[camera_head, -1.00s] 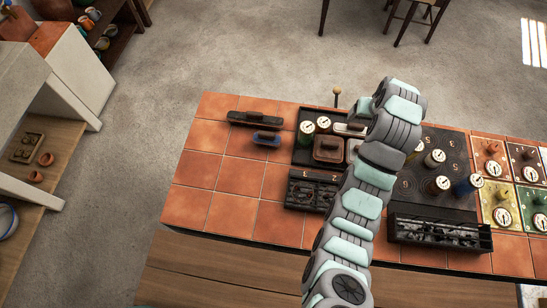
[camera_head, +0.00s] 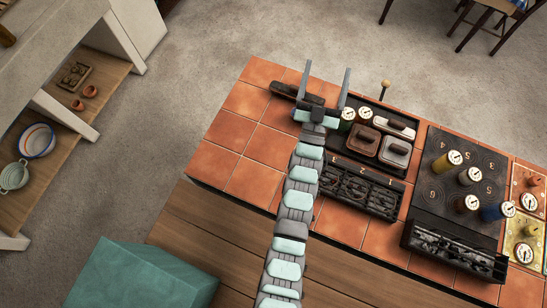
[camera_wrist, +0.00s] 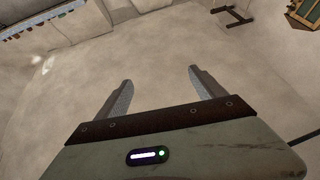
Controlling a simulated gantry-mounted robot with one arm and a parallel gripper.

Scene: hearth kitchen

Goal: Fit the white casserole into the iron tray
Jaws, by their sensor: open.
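The white casserole (camera_head: 402,127) is a long, low dish with a dark lid grip. It lies at the back right of the dark iron tray (camera_head: 379,112), seemingly inside it. A brown square casserole (camera_head: 362,140) and a grey-white square one (camera_head: 395,152) sit in front of it in the tray. My gripper (camera_head: 327,80) is open and empty, above the counter's left part, left of the tray. Its spread fingers also show in the wrist view (camera_wrist: 160,90), with only floor between them. The blue dish seen earlier is hidden, probably behind my gripper.
A long dark lidded dish (camera_head: 287,91) lies on the tiles by my gripper. Black burner grates (camera_head: 358,190) lie in front, and a hob with several canisters (camera_head: 470,177) stands right. The left tiles (camera_head: 245,135) are clear.

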